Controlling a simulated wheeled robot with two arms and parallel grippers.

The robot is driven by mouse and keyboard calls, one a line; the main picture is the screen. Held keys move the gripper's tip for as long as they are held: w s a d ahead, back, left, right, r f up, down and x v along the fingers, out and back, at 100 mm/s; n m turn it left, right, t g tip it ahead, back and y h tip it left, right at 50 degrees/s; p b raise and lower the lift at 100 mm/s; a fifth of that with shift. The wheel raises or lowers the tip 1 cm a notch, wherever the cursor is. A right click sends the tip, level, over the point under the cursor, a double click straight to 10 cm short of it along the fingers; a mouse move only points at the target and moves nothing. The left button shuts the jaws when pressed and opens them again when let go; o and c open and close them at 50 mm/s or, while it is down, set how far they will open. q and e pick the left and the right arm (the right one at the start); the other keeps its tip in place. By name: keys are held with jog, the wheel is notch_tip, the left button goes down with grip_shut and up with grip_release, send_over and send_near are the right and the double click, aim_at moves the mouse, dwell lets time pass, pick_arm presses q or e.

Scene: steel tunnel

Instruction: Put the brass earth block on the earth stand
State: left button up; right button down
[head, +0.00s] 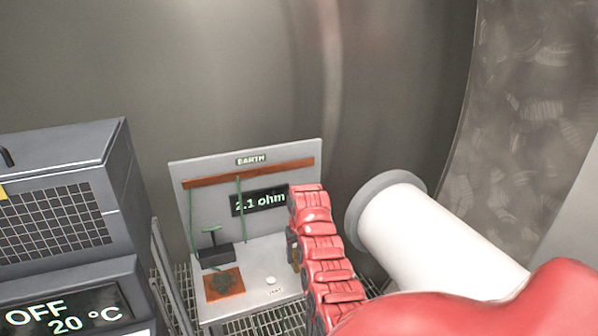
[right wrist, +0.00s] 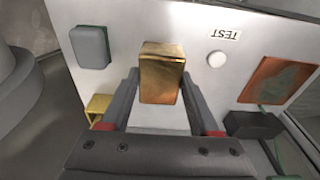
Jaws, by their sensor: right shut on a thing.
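The brass earth block (right wrist: 160,80) is between the two fingers of my right gripper (right wrist: 160,88) in the right wrist view. The gripper is shut on it, over the pale base of the earth stand. The earth stand (head: 225,168) has a back panel marked EARTH, a copper bar, green wires and a display reading 2.1 ohm. On its base lies a copper plate (head: 224,284) with a dark greenish patch; it also shows in the right wrist view (right wrist: 262,92). My red arm hides the stand's right side and most of the gripper in the head view. My left gripper is out of view.
A white button (right wrist: 216,59) marked TEST, a grey-green pad (right wrist: 90,46) and a small gold-coloured piece (right wrist: 98,105) show near the block. A black switch (head: 215,254) stands behind the copper plate. A grey unit (head: 65,200) is at left, a white cylinder (head: 430,235) at right.

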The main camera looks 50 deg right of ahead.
jog(key=shift+d+f+p, duration=0.1)
jog(key=shift+f+p, duration=0.95)
jog(key=shift+f, duration=0.6)
jog(key=shift+w, duration=0.1)
jog(key=shift+f, duration=0.1)
jog(key=shift+f, duration=0.1)
jog(key=shift+c, duration=0.6)
grip_release()
